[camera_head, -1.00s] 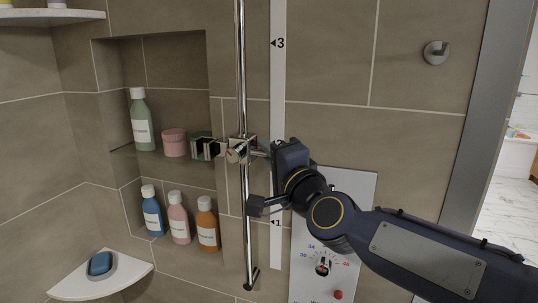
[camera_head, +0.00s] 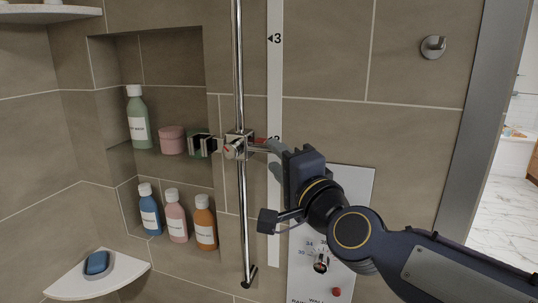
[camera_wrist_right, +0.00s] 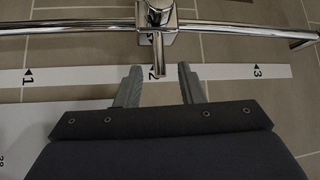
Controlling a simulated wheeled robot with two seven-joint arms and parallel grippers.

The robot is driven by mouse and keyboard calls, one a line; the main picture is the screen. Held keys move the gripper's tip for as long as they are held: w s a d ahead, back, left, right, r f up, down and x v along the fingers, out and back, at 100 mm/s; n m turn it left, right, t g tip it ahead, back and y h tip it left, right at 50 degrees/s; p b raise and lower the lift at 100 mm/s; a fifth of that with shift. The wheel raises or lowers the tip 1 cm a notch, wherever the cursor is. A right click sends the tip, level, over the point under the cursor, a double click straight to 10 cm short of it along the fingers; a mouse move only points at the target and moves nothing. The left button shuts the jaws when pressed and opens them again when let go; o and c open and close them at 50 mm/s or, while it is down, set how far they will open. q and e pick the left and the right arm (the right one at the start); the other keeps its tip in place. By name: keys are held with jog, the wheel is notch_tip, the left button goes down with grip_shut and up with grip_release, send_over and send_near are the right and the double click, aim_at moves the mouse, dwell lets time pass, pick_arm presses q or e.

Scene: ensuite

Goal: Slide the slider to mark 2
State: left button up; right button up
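The chrome slider (camera_head: 236,146) sits on the vertical rail (camera_head: 240,60). It stands level with mark 2 on the white scale strip (camera_head: 275,90), where mark 2 is partly covered. In the right wrist view the slider (camera_wrist_right: 156,16) has a short lever (camera_wrist_right: 158,52) pointing at mark 2 (camera_wrist_right: 153,73). My right gripper (camera_head: 272,146) is just right of the slider. In the wrist view its two fingers (camera_wrist_right: 160,70) are spread apart, one on each side of the lever's end, with gaps showing. My left gripper is out of view.
A white control panel (camera_head: 345,190) with a dial is behind my right arm. A wall niche left of the rail holds several bottles and a pink jar (camera_head: 172,140). A corner shelf (camera_head: 75,284) holds blue soap. A hook (camera_head: 433,47) is at upper right.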

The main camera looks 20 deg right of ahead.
jog(key=v, duration=0.3)
jog(key=shift+s, duration=0.1)
jog(key=s+d+f+n+g, duration=0.1)
jog(key=s+f+n+g, duration=0.3)
jog(key=f, duration=0.6)
jog(key=s+d+f+n+g, duration=0.1)
jog(key=s+f+n+g, duration=0.3)
jog(key=s+f, duration=0.5)
jog(key=s+d+f+n+g, duration=0.2)
jog(key=s+f+n+g, duration=0.2)
jog(key=s+f, duration=0.3)
notch_tip(320, 180, down, 5)
jog(key=shift+f+n+g, duration=0.2)
jog(key=shift+n+g, duration=0.1)
jog(key=shift+g, duration=0.5)
jog(key=shift+s, duration=0.15)
